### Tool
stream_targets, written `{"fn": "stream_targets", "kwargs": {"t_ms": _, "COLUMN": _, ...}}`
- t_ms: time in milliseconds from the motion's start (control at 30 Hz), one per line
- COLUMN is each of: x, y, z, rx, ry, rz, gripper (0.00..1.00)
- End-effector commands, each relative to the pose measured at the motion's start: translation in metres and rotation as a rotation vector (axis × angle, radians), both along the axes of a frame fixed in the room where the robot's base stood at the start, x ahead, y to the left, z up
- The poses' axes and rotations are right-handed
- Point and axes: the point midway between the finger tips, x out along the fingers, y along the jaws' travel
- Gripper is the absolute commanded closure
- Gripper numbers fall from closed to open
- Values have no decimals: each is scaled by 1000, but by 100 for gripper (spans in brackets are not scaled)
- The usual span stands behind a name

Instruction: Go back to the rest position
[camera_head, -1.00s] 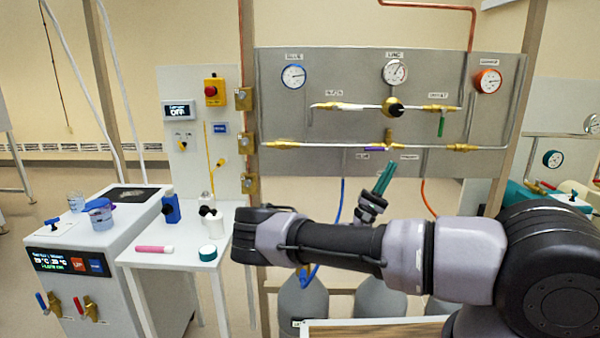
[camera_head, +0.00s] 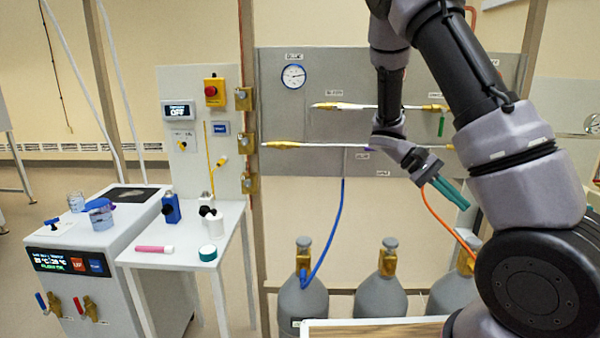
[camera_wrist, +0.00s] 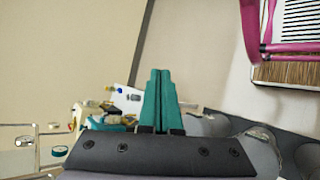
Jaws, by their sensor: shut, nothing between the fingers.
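My gripper (camera_head: 452,194) is at the right in the head view, in front of the gas panel (camera_head: 285,110), with its teal fingers pointing down and to the right. The fingers are together and nothing is between them. In the wrist view my gripper (camera_wrist: 158,75) shows its two teal fingers side by side, pointing up against a plain wall and floor. My arm is raised and folded, and it hides the middle and right gauges of the panel.
Several grey gas cylinders (camera_head: 380,298) stand below the panel. A white table (camera_head: 180,258) at the left holds a pink tube (camera_head: 154,249), a teal-lidded jar (camera_head: 208,252) and small bottles. A bath unit (camera_head: 88,240) stands beside it. A pink-framed object (camera_wrist: 290,48) shows in the wrist view.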

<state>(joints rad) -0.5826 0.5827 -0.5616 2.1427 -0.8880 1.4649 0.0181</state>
Motion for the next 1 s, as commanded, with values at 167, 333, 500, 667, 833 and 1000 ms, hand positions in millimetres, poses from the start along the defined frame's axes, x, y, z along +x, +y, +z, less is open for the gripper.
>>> {"fn": "stream_targets", "kwargs": {"t_ms": 167, "x": -14, "y": 23, "z": 22, "rx": 267, "ry": -183, "rz": -72, "gripper": 100}}
{"fn": "stream_targets", "kwargs": {"t_ms": 333, "x": -24, "y": 48, "z": 52, "rx": 482, "ry": -374, "rz": -115, "gripper": 100}}
{"fn": "stream_targets", "kwargs": {"t_ms": 500, "x": -35, "y": 71, "z": 92, "rx": 660, "ry": -586, "rz": -135, "gripper": 100}}
{"fn": "stream_targets", "kwargs": {"t_ms": 667, "x": -49, "y": 90, "z": 134, "rx": 793, "ry": -799, "rz": -133, "gripper": 100}}
{"fn": "stream_targets", "kwargs": {"t_ms": 833, "x": -67, "y": 108, "z": 177, "rx": 893, "ry": -1028, "rz": -109, "gripper": 100}}
{"fn": "stream_targets", "kwargs": {"t_ms": 1000, "x": -85, "y": 122, "z": 206, "rx": 944, "ry": -1204, "rz": -78, "gripper": 100}}
